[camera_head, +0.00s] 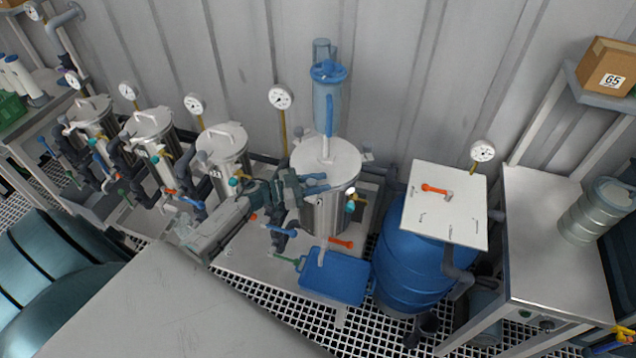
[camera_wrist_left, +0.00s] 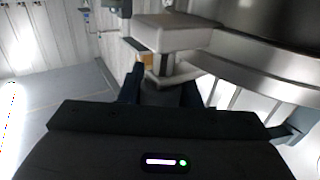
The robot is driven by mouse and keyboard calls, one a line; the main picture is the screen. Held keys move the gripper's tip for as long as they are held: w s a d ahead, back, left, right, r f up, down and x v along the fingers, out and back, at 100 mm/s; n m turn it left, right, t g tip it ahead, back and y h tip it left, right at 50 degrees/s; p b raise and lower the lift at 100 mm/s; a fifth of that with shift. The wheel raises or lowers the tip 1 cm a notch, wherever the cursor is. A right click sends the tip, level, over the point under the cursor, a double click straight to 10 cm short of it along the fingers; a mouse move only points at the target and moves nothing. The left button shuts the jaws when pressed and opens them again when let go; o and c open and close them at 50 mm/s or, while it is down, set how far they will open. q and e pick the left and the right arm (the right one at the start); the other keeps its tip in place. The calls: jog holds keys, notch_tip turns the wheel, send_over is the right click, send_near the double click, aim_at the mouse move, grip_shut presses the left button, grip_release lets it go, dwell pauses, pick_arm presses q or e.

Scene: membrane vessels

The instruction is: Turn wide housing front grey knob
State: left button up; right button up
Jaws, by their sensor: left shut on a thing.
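The wide housing is a steel vessel (camera_head: 322,215) with a pale round lid (camera_head: 328,158), standing at the middle of the head view. My left gripper (camera_head: 316,183) reaches it from the left, with its fingers against the front left of the housing just below the lid. It is shut on the front grey knob, which the fingers mostly hide in the head view. In the left wrist view a light grey block (camera_wrist_left: 178,35) juts from the housing's steel rim (camera_wrist_left: 255,62), and a small grey part (camera_wrist_left: 165,72) sits under it between the dark fingers. The right gripper is out of view.
A blue filter column (camera_head: 327,100) stands behind the lid. Narrower steel housings (camera_head: 222,145) line up at left. A blue tray (camera_head: 335,277) lies in front, and a blue barrel (camera_head: 405,265) stands at right. A gauge (camera_head: 280,97) is behind the housing.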

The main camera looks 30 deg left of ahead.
pick_arm(q)
jog(key=o, duration=1)
jog(key=shift+c, duration=0.2)
jog(key=b+v, duration=0.4)
jog(key=v, duration=0.6)
jog(key=shift+s+a+b, duration=0.2)
jog(key=shift+s+b, duration=0.05)
jog(key=shift+b, duration=0.05)
